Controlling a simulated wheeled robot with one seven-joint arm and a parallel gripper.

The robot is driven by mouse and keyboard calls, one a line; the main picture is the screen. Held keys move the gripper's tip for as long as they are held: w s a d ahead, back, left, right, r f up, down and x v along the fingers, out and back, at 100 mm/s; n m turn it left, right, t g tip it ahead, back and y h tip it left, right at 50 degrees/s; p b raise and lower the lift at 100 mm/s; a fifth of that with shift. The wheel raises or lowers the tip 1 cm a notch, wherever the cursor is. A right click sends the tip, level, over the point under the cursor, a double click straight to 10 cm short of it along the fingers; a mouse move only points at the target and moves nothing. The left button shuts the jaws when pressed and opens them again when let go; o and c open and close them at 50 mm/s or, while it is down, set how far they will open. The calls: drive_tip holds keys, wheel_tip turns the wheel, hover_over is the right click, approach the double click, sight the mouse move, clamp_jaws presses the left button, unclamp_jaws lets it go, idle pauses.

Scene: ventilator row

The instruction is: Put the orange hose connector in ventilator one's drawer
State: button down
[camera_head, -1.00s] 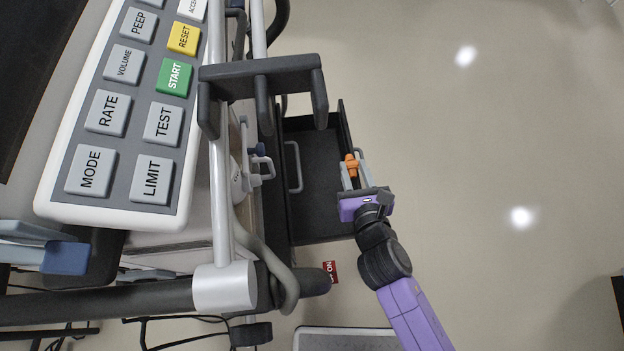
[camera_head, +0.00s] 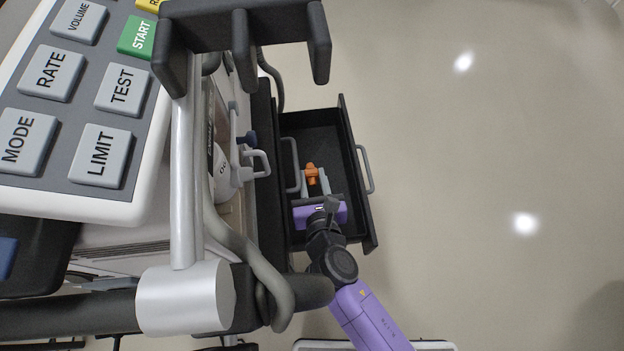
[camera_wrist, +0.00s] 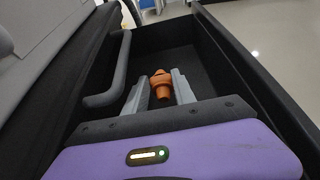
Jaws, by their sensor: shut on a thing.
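The orange hose connector (camera_head: 311,173) is held between the two grey fingers of my gripper (camera_head: 313,181). In the wrist view the connector (camera_wrist: 161,84) shows between the fingertips of my gripper (camera_wrist: 160,92), with the dark drawer floor beyond it. The open black drawer (camera_head: 348,150) extends to the right from the ventilator's side. My gripper is over the drawer's inside, between its walls as seen from above. I cannot tell exactly how high the connector is above the drawer floor.
A ventilator key panel (camera_head: 85,100) fills the upper left. A dark bracket (camera_head: 240,40) and a pale post (camera_head: 186,180) stand near the drawer. A grey handle (camera_head: 293,165) lies along the drawer's left side. Open floor (camera_head: 480,150) is on the right.

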drive_tip(key=shift+w+a+f, duration=0.1)
drive_tip(key=shift+a, duration=0.05)
drive_tip(key=shift+f, duration=0.6)
drive_tip(key=c, duration=1)
unclamp_jaws()
drive_tip(key=shift+c, duration=0.2)
drive_tip(key=shift+r, duration=0.15)
drive_tip(key=shift+r, duration=0.3)
drive_tip(key=p+v, duration=0.3)
drive_tip(key=v, duration=0.9)
drive_tip(key=shift+r, duration=0.15)
